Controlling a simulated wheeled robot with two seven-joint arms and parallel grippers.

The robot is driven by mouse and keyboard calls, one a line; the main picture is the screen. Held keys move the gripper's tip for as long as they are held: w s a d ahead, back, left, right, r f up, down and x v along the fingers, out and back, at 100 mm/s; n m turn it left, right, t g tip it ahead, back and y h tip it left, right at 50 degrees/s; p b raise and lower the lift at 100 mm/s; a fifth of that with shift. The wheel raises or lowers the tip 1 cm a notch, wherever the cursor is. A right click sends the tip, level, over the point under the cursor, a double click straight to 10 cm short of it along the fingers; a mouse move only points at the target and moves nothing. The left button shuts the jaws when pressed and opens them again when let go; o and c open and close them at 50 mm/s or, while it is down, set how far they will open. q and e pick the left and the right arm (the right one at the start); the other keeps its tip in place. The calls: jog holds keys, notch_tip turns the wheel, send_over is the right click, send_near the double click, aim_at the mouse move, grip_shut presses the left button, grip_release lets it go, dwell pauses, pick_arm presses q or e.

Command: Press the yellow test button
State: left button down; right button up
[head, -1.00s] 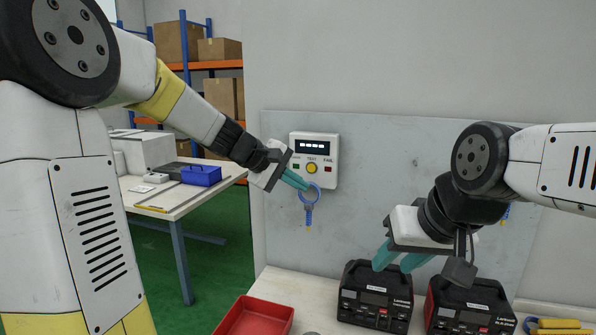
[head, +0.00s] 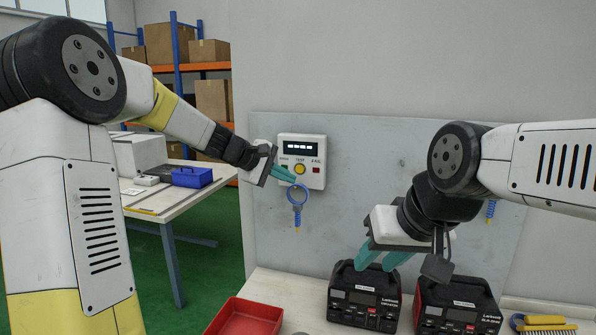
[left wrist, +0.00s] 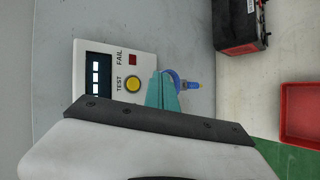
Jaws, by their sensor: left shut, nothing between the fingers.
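The yellow test button (head: 300,169) sits in the middle of a white wall-mounted tester box (head: 317,145), between a green and a red button, below a dark display. In the left wrist view the yellow button (left wrist: 133,84) shows uncovered beside my fingers. My left gripper (head: 291,178) is shut, with its teal fingertips just below and left of the button; whether they touch the box I cannot tell. The left fingers also show in the left wrist view (left wrist: 162,92). My right gripper (head: 376,262) hangs over the black devices, its two teal fingers apart.
A blue ring strap (head: 298,205) hangs right below the box, close to my left fingertips. Two black-and-red devices (head: 364,296) and a red tray (head: 245,318) stand on the bench. A side table (head: 150,200) with a blue box is at left. The wall panel's middle is clear.

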aim_at(294, 170)
pick_arm(q)
jog(key=shift+w+d, duration=0.25)
jog(key=shift+w, duration=0.6)
jog(key=shift+w+d, duration=0.3)
jog(key=shift+w, duration=0.5)
jog(key=shift+w+d, duration=0.25)
jog(key=shift+w, duration=0.6)
jog(key=shift+w+d, duration=0.15)
jog(key=shift+w, duration=0.25)
jog(key=shift+w+d, duration=0.1)
jog(key=shift+w, duration=0.25)
dwell(0.6)
dwell(0.3)
jog(key=shift+s+a, duration=0.25)
jog(key=shift+s, duration=0.5)
jog(key=shift+s, duration=0.1)
jog(key=shift+s+a, duration=0.25)
jog(key=shift+s, duration=0.5)
jog(key=shift+s+a, duration=0.25)
jog(key=shift+s, duration=0.55)
jog(key=shift+s+a, duration=0.25)
jog(key=shift+s, duration=0.5)
